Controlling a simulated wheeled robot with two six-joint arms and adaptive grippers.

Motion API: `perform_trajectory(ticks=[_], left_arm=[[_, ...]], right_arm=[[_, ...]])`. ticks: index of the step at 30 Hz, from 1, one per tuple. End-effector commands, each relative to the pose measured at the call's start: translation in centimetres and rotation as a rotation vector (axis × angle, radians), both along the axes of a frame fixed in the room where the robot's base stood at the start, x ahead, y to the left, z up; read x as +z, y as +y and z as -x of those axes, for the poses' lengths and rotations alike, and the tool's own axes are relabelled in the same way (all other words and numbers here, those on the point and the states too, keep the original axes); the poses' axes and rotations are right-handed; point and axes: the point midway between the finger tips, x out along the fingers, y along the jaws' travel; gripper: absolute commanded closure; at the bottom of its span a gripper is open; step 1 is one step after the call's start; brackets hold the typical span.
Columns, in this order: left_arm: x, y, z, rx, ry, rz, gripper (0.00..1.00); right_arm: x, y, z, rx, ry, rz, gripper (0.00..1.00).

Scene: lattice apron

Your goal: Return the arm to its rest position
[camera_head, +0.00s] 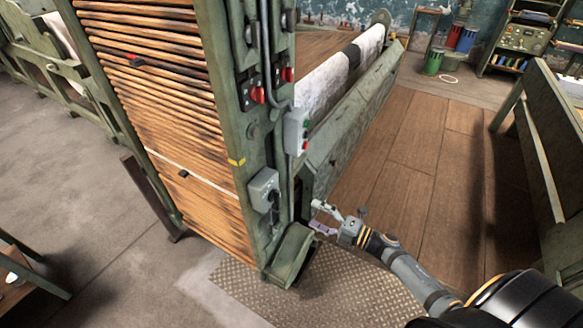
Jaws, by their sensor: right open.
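My right arm comes in from the lower right corner. Its gripper (338,212) is open and holds nothing that I can see. It is in front of the lower part of the green machine post (236,105), just right of a grey box (264,190) on that post. A small pale purple piece (322,228) shows just below the fingers; I cannot tell whether they touch it. My left gripper is not in view.
A slatted wooden panel (165,90) fills the machine frame. A control box (297,131) with buttons and red knobs (257,95) sit on the post. A green bench (550,140) stands at right. Wooden floor (440,150) between is clear. A metal tread plate (330,285) lies below.

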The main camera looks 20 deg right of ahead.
Motion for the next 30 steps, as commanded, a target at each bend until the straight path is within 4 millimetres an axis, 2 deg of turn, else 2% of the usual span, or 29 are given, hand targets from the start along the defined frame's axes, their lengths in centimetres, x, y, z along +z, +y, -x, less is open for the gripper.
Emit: perform_trajectory(ticks=[4, 5, 7, 8, 10, 13, 15, 17, 18, 20, 21, 24, 27, 30], left_arm=[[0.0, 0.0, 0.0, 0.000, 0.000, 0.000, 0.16], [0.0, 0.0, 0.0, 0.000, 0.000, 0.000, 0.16], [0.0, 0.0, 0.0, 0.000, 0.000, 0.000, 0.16], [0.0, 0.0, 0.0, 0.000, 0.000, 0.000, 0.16], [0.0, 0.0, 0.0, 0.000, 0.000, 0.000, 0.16], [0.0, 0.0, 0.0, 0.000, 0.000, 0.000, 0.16], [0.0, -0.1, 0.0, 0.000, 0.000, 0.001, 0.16], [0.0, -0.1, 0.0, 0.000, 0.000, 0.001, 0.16], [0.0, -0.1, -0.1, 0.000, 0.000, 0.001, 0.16], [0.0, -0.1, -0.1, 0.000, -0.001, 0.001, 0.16], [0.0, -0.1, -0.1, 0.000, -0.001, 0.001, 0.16], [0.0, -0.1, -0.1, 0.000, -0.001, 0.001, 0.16], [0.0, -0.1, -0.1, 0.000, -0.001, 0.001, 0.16], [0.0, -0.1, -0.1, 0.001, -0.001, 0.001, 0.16]], right_arm=[[-0.4, -0.2, -0.1, -0.012, 0.011, -0.008, 0.11], [-0.8, -0.5, -0.1, -0.029, 0.028, -0.019, 0.11], [-3.2, -1.9, -0.2, -0.112, 0.105, -0.069, 0.11], [-4.7, -2.7, -0.1, -0.166, 0.156, -0.104, 0.11], [-9.5, -5.1, 0.6, -0.321, 0.302, -0.201, 0.11], [-17.4, -8.0, 3.7, -0.568, 0.539, -0.352, 0.11], [-22.7, -9.3, 7.0, -0.729, 0.694, -0.445, 0.11], [-26.8, -9.7, 10.5, -0.862, 0.824, -0.519, 0.11], [-29.4, -9.7, 13.0, -0.948, 0.907, -0.564, 0.11], [-32.9, -9.3, 17.1, -1.074, 1.029, -0.627, 0.11], [-34.9, -8.8, 20.0, -1.157, 1.109, -0.663, 0.11], [-38.8, -7.0, 27.0, -1.344, 1.285, -0.734, 0.11], [-41.0, -5.0, 32.6, -1.490, 1.418, -0.779, 0.11], [-42.0, -3.5, 36.3, -1.585, 1.502, -0.802, 0.11]])
